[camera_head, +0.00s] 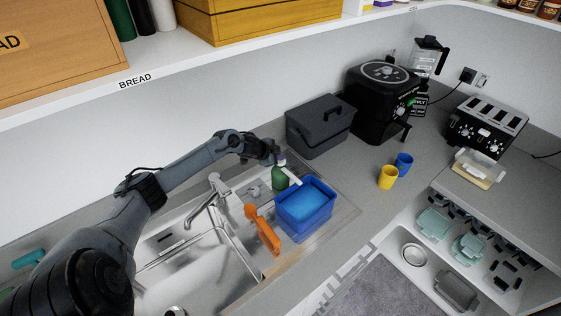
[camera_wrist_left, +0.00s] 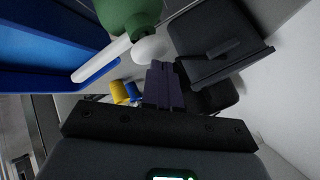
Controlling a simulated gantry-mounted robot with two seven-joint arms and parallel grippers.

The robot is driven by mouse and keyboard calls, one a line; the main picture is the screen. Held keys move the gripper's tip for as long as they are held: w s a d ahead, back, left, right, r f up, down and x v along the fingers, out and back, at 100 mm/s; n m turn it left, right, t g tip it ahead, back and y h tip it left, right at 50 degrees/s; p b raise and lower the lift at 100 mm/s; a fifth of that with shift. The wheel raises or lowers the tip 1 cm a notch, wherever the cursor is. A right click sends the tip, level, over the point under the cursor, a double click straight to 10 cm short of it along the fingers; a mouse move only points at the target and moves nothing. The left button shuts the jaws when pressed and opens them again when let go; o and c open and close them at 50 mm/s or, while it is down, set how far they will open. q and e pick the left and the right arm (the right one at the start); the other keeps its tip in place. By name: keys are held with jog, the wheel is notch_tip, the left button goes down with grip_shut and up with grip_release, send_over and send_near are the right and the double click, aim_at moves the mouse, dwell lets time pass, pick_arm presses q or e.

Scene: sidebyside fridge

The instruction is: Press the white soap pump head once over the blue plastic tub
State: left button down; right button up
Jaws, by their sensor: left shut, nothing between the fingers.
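The green soap bottle (camera_head: 279,179) stands behind the blue plastic tub (camera_head: 304,212), at the sink's right end. Its white pump head (camera_head: 291,175) has a long spout pointing toward the tub. My left gripper (camera_head: 281,159) is just above the pump head. In the left wrist view the pump head (camera_wrist_left: 150,49) is close to the tips of my shut, empty left gripper (camera_wrist_left: 164,70); I cannot tell whether they touch. The bottle (camera_wrist_left: 128,14) is cut off at the top there, and the tub (camera_wrist_left: 48,45) is at the left. My right gripper is not in view.
A dark grey bin (camera_head: 319,126) is close behind the gripper. A yellow cup (camera_head: 387,178) and a blue cup (camera_head: 405,163) stand to the right. A shelf (camera_head: 180,66) runs above.

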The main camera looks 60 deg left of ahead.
pick_arm(q)
jog(key=shift+f+b, duration=0.35)
jog(key=shift+f, duration=0.3)
dwell(0.4)
jog(key=shift+r, duration=0.2)
jog(key=shift+r+p, duration=1.05)
jog(key=shift+p, duration=0.2)
notch_tip(320, 180, up, 5)
jog(key=p, duration=0.4)
jog(key=shift+p, duration=0.4)
